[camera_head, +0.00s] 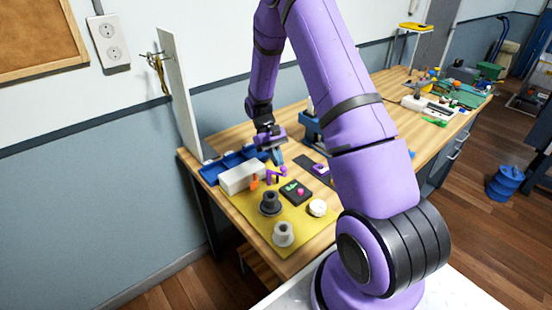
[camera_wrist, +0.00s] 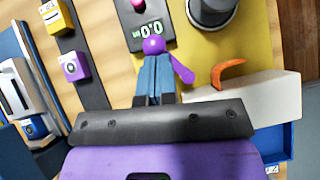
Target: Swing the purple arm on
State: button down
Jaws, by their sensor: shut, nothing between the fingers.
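The purple arm (camera_head: 271,177) stands beside the white block on the yellow mat (camera_head: 260,225). In the wrist view it shows as a slanting purple bar (camera_wrist: 182,68) with a round purple ball (camera_wrist: 154,45) at its upper end. My gripper (camera_head: 278,160) is shut and empty, pointing down close above the purple arm. In the wrist view its blue-grey fingertips (camera_wrist: 154,62) lie just below the ball and beside the bar. They overlap the ball in the picture; I cannot tell whether they touch. The lower part of the arm's mount is hidden by my gripper.
A white block (camera_head: 240,178) with an orange hook-like piece (camera_head: 254,183) stands to the left. A black box with a green display (camera_head: 296,193), a dark spool (camera_head: 270,204), a pale spool (camera_head: 283,236) and a white disc (camera_head: 317,208) stand nearby. Blue trays (camera_head: 215,172) lie behind.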

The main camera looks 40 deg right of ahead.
jog(key=m+y, duration=0.2)
jog(key=m, duration=0.1)
jog(key=s+m+t+y, duration=0.1)
jog(key=shift+a+m, duration=0.3)
jog(key=shift+a, duration=0.05)
jog(key=shift+w, duration=0.1)
jog(key=shift+w+a, duration=0.5)
jog(key=v, duration=1)
jog(key=shift+w+d+r, duration=0.15)
jog(key=shift+w+r, duration=0.1)
dwell(0.3)
